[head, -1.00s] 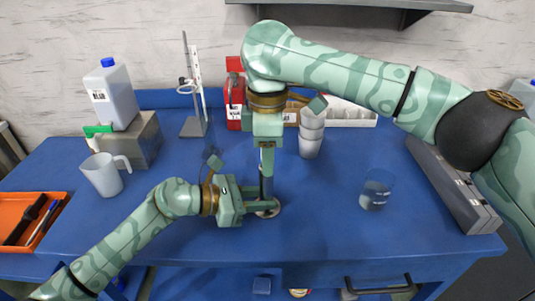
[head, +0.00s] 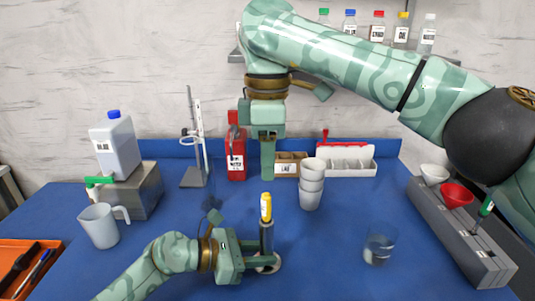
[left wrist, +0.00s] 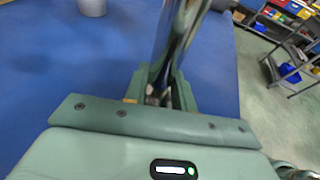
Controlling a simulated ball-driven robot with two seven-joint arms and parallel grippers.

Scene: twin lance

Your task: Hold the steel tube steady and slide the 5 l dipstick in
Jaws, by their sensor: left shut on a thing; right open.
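The steel tube (head: 267,238) stands upright in a round base (head: 268,268) near the front of the blue table. My left gripper (head: 260,262) is shut on its lower part; the tube also shows between the fingers in the left wrist view (left wrist: 176,45). The dipstick's yellow handle (head: 266,207) stands upright at the tube's top; its rod is not visible, and its label is too small to read. My right gripper (head: 268,172) is open and empty above and behind the yellow handle, pointing down. Its fingers overlap edge-on.
Stacked white cups (head: 311,190) stand behind right, a clear beaker (head: 380,246) to the right. A grey rack (head: 465,240) with funnels and a green-handled stick lines the right edge. A white jug (head: 99,226) and an orange tray (head: 25,262) are left. The middle table is fairly clear.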

